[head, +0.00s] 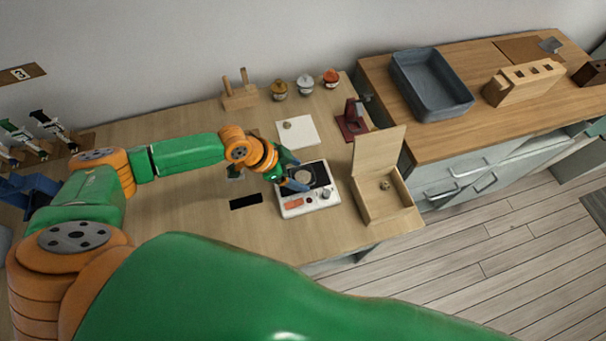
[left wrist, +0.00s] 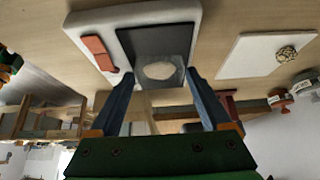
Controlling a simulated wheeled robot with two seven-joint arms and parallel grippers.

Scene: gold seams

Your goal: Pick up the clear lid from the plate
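A white device with a black square plate (head: 320,173) stands on the wooden table in the head view; the plate also shows in the left wrist view (left wrist: 150,38). A small see-through piece with a pale round patch, seemingly the clear lid (left wrist: 163,70), lies on the plate. It shows in the head view as a pale disc (head: 303,177). My left gripper (left wrist: 160,78) is open, its two blue fingers apart on either side of the lid in the wrist view. I cannot tell whether they touch it. In the head view the left gripper (head: 296,182) partly covers the plate. My right gripper is not in view.
An open wooden box (head: 367,205) stands close right of the device. A white square board (head: 297,132) and a dark red stand (head: 352,122) are behind it. Several small jars (head: 305,84) line the back. The table's left front is mostly clear.

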